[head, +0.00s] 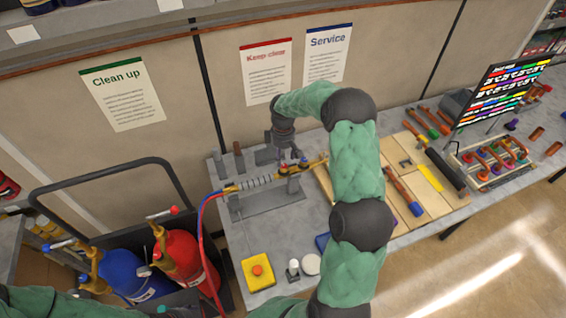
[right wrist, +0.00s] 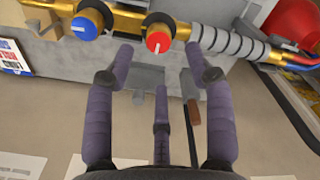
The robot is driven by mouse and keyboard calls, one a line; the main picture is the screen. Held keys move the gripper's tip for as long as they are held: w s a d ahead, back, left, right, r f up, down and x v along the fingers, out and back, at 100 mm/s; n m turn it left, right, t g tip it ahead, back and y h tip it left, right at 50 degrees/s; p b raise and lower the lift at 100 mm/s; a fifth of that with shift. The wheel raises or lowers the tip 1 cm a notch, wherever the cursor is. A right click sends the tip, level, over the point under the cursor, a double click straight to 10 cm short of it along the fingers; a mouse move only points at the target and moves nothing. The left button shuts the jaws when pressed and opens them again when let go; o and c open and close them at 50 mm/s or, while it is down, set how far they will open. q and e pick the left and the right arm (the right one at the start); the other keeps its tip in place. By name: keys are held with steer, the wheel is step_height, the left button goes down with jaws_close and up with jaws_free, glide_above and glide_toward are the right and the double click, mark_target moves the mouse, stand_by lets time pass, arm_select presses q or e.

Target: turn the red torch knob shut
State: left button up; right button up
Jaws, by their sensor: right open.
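The brass torch (head: 312,163) with a grey ribbed grip (head: 256,183) rests on a grey stand on the bench. In the right wrist view its red knob (right wrist: 158,39) with a white mark sits on the brass body, beside a blue knob (right wrist: 87,25). My right gripper (right wrist: 160,60) is open and empty, its fingers spread on either side of the red knob and short of it in that view. In the head view my right gripper (head: 284,150) is at the far side of the torch, partly hiding the knobs. My left gripper is not seen; only green sleeve shows at the bottom left.
A yellow box with an orange button (head: 258,271) stands at the bench's front. Red (head: 180,256) and blue (head: 127,273) cylinders stand in a cart at left. Red and blue hoses run to the torch. A wooden board (head: 430,196) with tools lies at right.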

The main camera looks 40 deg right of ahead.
mark_target(283, 166)
steer(key=shift+f+p, duration=0.4)
steer(key=shift+f, duration=2.3)
steer(key=shift+c, duration=0.3)
jaws_close()
